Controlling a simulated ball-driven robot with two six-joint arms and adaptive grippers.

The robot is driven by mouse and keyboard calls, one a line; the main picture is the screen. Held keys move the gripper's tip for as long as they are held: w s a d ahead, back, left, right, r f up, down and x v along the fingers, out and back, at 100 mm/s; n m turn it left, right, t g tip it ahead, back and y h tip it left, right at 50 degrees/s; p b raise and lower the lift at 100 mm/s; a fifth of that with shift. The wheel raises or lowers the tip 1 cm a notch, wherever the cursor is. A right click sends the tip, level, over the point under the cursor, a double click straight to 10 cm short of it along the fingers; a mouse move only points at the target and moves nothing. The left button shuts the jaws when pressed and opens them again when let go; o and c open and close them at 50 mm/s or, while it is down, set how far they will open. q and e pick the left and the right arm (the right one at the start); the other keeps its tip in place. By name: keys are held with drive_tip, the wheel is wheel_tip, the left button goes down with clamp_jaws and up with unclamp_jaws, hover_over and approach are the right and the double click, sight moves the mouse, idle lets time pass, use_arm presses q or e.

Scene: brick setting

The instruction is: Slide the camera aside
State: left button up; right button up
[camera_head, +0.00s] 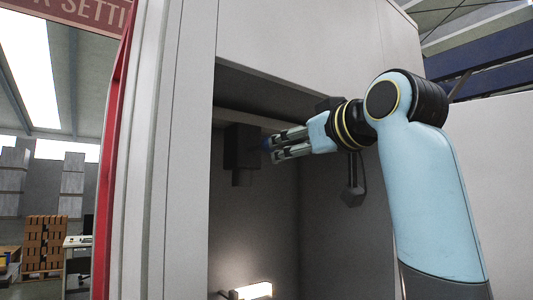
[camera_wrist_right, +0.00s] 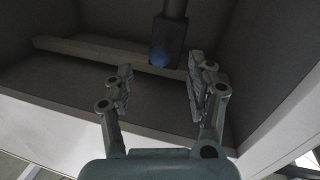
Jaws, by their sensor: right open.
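The camera (camera_head: 238,148) is a dark box with a shorter, narrower block below it, mounted high inside the open cabinet. In the right wrist view the camera (camera_wrist_right: 172,38) is a dark body on a stem, with a bluish round spot on its end. My right gripper (camera_head: 272,147) reaches in from the right, its fingertips close to the camera's right side. In the wrist view the right gripper (camera_wrist_right: 160,78) is open with nothing between its fingers. The camera lies just beyond the fingertips, nearer the right finger; I cannot tell whether they touch. My left gripper is out of view.
The cabinet's pale left wall (camera_head: 170,150) and upper panel (camera_head: 300,50) frame the opening around my arm. A rail (camera_wrist_right: 100,52) runs along the inside. A lit lamp (camera_head: 250,291) sits low in the cabinet. A small dark fixture (camera_head: 353,194) hangs behind my wrist.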

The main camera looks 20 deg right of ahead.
wheel_tip(320, 180, up, 2)
drive_tip(key=p, duration=0.2)
approach(253, 145)
drive_tip(key=w+f, duration=0.1)
drive_tip(key=w, duration=0.2)
drive_tip(key=shift+f, duration=0.35)
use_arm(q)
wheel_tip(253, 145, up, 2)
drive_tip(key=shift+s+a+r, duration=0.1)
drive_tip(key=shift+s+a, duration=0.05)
use_arm(e)
drive_tip(key=c, duration=1.1)
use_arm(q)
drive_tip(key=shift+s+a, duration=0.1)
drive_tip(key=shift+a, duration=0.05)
use_arm(e)
clamp_jaws()
drive_tip(key=shift+w+f, duration=0.1)
